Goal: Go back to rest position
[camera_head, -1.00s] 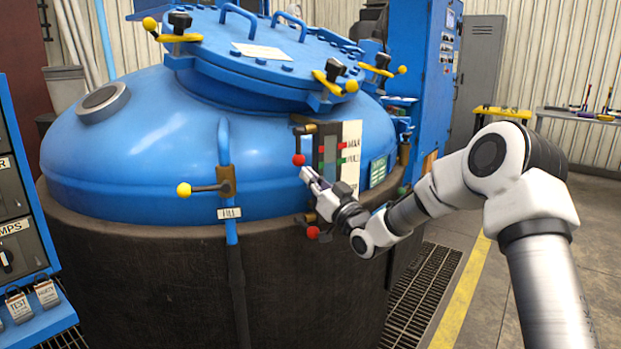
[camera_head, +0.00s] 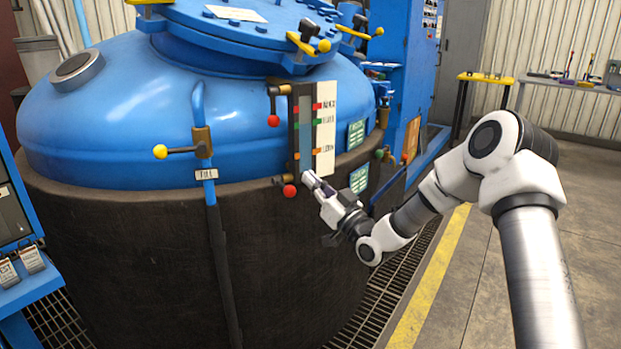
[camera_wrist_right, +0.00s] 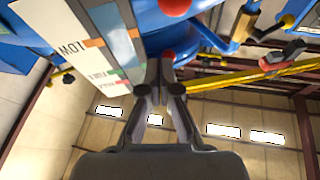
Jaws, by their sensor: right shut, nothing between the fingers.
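My right gripper (camera_head: 311,181) is shut and empty. In the head view it is in front of the lower end of the level gauge (camera_head: 325,128) on the blue furnace vessel (camera_head: 120,120). Its tips appear close to the lower red valve knob (camera_head: 289,191); I cannot tell if they touch anything. In the right wrist view the closed fingers (camera_wrist_right: 167,58) point up the picture, with the gauge's marked white plate (camera_wrist_right: 75,45) to their left. My left gripper is not in view.
The blue lid (camera_head: 245,30) has yellow-handled clamps. A fill pipe with a yellow-knobbed valve (camera_head: 160,152) is left of the gauge. A blue panel (camera_head: 18,240) stands at the left edge. Open floor (camera_head: 590,230) lies right of the yellow line.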

